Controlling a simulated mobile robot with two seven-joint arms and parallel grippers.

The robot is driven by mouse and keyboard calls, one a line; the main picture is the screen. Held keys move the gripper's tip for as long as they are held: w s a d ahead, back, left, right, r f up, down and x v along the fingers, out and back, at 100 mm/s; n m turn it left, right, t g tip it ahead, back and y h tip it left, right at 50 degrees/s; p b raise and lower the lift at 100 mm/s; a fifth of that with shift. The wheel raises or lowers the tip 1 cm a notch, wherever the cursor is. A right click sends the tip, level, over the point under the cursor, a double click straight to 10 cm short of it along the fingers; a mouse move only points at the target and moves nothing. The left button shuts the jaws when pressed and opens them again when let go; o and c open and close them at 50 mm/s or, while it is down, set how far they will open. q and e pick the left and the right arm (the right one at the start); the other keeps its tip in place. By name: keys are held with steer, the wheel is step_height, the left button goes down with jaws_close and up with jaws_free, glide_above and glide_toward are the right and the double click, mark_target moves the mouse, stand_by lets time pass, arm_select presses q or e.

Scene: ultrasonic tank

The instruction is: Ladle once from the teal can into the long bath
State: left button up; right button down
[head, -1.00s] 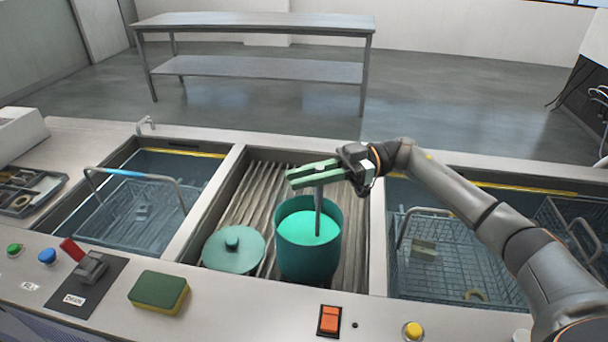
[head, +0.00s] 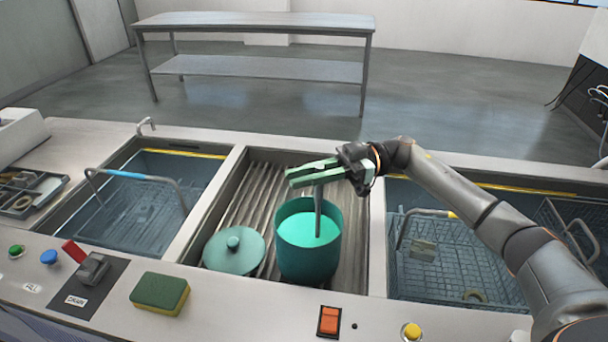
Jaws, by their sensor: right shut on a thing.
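The teal can (head: 308,262) stands open and upright on the ribbed drainer in the middle, with bright teal liquid (head: 302,228) inside. My right gripper (head: 322,172) is over the can, shut on the ladle (head: 318,212). The ladle's handle stands near upright and its lower end goes down into the liquid, so its bowl is hidden. Two baths flank the drainer: a left one (head: 208,207) and a right one (head: 480,192), both with baskets; I cannot tell which is the long bath. My left gripper is not in view.
The teal lid (head: 234,252) lies left of the can on the drainer (head: 262,190). A green-yellow sponge (head: 160,294), an orange switch (head: 329,320) and a red-handled lever (head: 90,265) are on the front ledge. Wire baskets with raised handles (head: 130,174) stand in the baths.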

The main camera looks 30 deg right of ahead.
step_height(320, 180, up, 17)
steer(key=p, duration=0.8)
stand_by(0.4)
steer(key=shift+f, duration=0.1)
stand_by(0.3)
